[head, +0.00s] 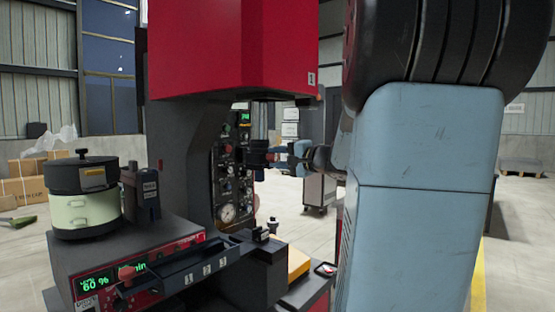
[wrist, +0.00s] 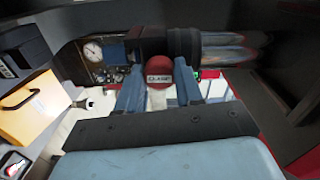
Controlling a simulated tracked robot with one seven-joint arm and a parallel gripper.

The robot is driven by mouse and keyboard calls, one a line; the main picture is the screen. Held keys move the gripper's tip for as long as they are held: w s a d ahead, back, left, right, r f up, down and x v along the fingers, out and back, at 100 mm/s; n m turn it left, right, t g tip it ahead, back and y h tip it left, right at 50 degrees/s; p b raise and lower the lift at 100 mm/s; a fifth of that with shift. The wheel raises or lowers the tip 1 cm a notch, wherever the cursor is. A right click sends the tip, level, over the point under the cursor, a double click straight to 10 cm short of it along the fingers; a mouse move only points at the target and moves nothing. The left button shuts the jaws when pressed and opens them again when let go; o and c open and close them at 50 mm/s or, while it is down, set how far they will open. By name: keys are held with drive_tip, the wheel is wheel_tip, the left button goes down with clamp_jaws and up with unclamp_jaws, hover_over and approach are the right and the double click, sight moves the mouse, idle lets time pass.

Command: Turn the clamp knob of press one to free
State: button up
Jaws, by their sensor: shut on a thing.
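Press one (head: 235,45) is a red and dark grey machine with a "1" label, in the head view. Its black control panel (head: 226,183) carries knobs, lamps and a gauge. My gripper (head: 262,156) reaches in from the right at the panel. In the wrist view a round red knob (wrist: 158,66) with a white label, apparently reading "CLAMP", sits between the two blue fingers of my gripper (wrist: 158,86). The fingers are shut on it, one on each side. In the head view my gripper hides the knob. I cannot tell which position the knob points to.
A feeder box (head: 140,258) with a green "60 %" display stands at the lower left, with a pot (head: 85,205) on it. A numbered dark tray (head: 205,268) juts toward the press. A yellow block (head: 298,263) lies low beside it. A grey cabinet (head: 319,190) stands behind.

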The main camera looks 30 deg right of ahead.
drive_tip(key=shift+a+n, duration=0.15)
drive_tip(key=shift+n, duration=0.15)
drive_tip(key=o, duration=1)
drive_tip(key=shift+o, duration=0.2)
drive_tip(key=v, duration=1.3)
drive_tip(key=shift+s, duration=0.35)
